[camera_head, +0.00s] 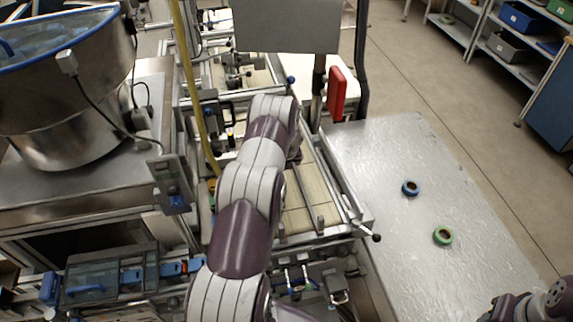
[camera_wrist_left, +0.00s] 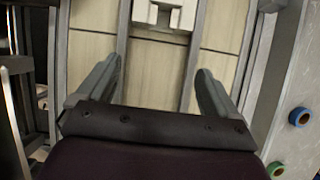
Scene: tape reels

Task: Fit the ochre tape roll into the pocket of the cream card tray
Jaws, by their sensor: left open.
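My left gripper (camera_wrist_left: 160,66) is open and empty in the left wrist view, its two grey fingers apart over the pale slatted conveyor. A pale cream-white piece with a squarish recess (camera_wrist_left: 142,12) lies beyond the fingertips at the top edge, cut off by the frame; I cannot tell if it is the card tray. In the head view my left arm covers the gripper and the area under it. I do not clearly make out the ochre tape roll in either view. My right gripper is not in view; only part of that arm shows at the lower right.
A blue roll (camera_head: 410,188) and a green roll (camera_head: 443,236) lie apart on the grey metal table (camera_head: 390,145) right of the conveyor. Metal rails (camera_wrist_left: 262,50) border the conveyor. A large steel hopper (camera_head: 70,100) stands left. The table is otherwise mostly clear.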

